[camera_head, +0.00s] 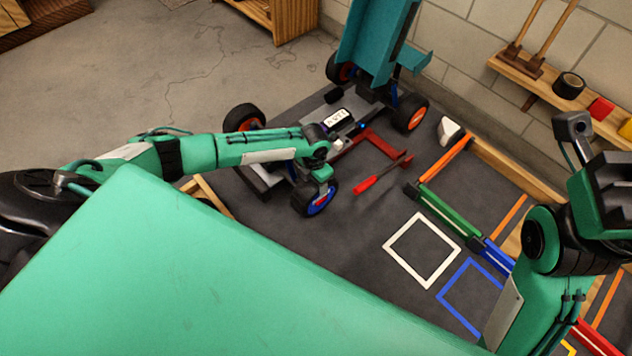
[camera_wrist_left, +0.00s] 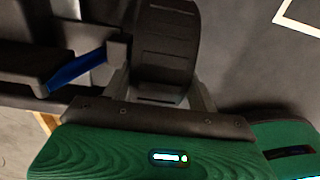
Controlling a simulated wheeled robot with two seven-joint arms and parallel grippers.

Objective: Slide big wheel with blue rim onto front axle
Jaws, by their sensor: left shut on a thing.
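The big wheel with the blue rim (camera_head: 325,203) is a black tyre near the front left of the racecar (camera_head: 342,118). My left gripper (camera_head: 322,184) is shut on this wheel from above. In the left wrist view, the tyre (camera_wrist_left: 166,45) stands between the two fingers (camera_wrist_left: 160,92). A blue bar (camera_wrist_left: 76,70) on the car is just left of the tyre there. The front axle is mostly hidden by my arm and the wheel, so I cannot tell whether the wheel is on it. My right gripper (camera_head: 590,150) is raised at the right, away from the car.
A red screwdriver (camera_head: 370,182) lies right of the held wheel. White (camera_head: 388,243) and blue (camera_head: 447,307) outlined squares on the dark mat are empty. Coloured bins (camera_head: 447,214) line the right edge.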

